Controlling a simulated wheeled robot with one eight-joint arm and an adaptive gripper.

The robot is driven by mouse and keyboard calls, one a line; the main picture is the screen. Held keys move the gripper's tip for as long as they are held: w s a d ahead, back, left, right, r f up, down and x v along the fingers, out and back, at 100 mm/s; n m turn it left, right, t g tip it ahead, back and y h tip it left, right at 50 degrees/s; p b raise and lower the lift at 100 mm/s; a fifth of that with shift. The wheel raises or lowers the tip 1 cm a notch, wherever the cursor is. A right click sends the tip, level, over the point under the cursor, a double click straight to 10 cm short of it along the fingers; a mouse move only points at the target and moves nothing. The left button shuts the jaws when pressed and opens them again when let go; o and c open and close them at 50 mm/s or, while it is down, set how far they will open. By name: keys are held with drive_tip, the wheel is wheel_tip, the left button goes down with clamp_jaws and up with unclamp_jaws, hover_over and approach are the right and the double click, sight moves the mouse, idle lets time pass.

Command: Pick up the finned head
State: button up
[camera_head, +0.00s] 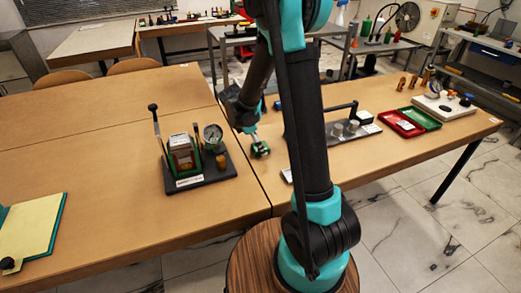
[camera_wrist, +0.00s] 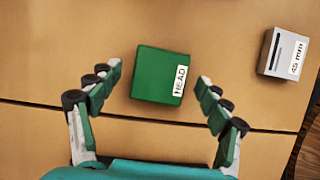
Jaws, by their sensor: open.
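A green block (camera_wrist: 158,75) with a white label reading HEAD lies on the brown table in the wrist view. Its top looks plain and fins do not show. My gripper (camera_wrist: 160,78) is open, with one finger left and one finger right of the block, both apart from it in the picture. How high the fingers are above it I cannot tell. In the head view my gripper (camera_head: 258,146) is low over the table, just right of the table seam. I cannot clearly separate the block from the green fingers there.
A light block labelled 45 mm (camera_wrist: 284,53) lies right of the green block. A dark gauge rig (camera_head: 200,172) with an upright lever stands left of my gripper. Behind my arm are a plate with a lever (camera_head: 335,138), a red tray (camera_head: 401,123) and a green tray (camera_head: 420,118).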

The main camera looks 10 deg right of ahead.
drive_tip(key=shift+f, duration=0.1)
drive_tip(key=c, duration=1.4)
wheel_tip(320, 180, up, 20)
